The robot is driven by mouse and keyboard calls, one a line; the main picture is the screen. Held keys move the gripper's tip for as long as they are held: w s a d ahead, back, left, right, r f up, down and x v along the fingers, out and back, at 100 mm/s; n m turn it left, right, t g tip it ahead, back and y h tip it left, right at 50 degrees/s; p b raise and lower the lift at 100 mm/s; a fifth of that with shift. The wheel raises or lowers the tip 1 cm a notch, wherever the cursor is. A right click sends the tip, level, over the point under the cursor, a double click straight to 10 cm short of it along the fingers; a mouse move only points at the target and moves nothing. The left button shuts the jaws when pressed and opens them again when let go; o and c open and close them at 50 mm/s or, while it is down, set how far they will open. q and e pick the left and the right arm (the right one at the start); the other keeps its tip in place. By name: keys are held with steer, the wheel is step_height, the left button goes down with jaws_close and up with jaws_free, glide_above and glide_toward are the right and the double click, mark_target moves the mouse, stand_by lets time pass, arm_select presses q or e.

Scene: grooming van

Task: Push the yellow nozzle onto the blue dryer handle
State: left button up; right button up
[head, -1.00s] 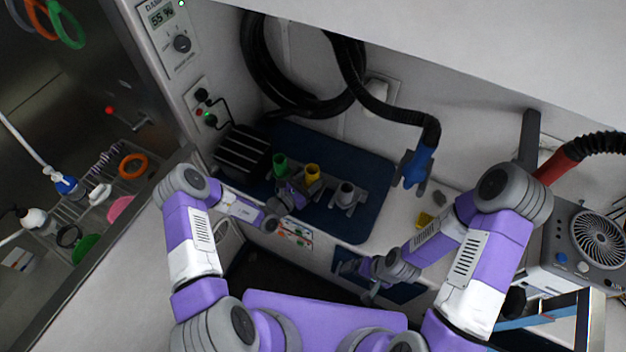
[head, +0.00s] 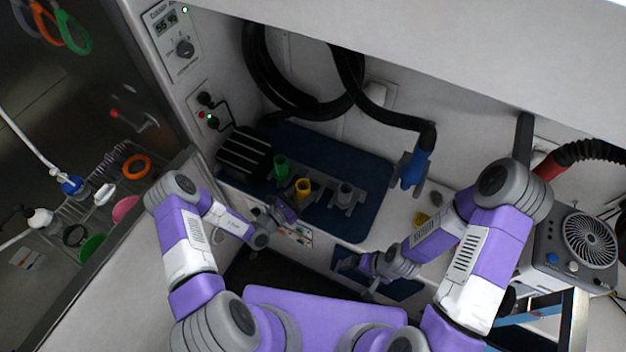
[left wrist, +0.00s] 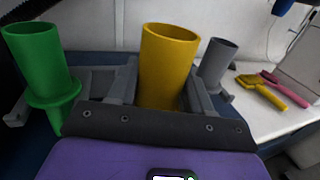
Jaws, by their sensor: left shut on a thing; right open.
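The yellow nozzle (head: 303,187) is an upright open tube, between a green nozzle (head: 281,167) and a grey nozzle (head: 345,192) in the head view. My left gripper (head: 296,198) is shut on it. In the left wrist view the yellow nozzle (left wrist: 167,65) stands between the two grey fingers; its lower end is hidden. The blue dryer handle (head: 414,168) hangs at the end of a black hose, in a grey holder to the right, apart from the nozzle. My right gripper (head: 372,290) is open and low at the front, far from both.
The green nozzle (left wrist: 40,60) and grey nozzle (left wrist: 217,60) flank the held one closely in the left wrist view. A dark blue mat (head: 372,215) lies under the nozzles. A yellow brush (left wrist: 262,90) and a pink brush (left wrist: 286,90) lie on the white counter.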

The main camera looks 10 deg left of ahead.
mark_target(302, 198)
arm_select(q)
steer(key=shift+s+a+r+p, duration=0.1)
steer(key=shift+s+a+p, duration=0.1)
steer(key=shift+s, duration=0.45)
steer(key=shift+s+a+r+p, duration=0.1)
steer(key=shift+s+a+p, duration=0.15)
steer(key=shift+s, duration=0.35)
steer(key=shift+s+a+p, duration=0.15)
steer(key=shift+s+p, duration=0.05)
steer(key=shift+s, duration=0.45)
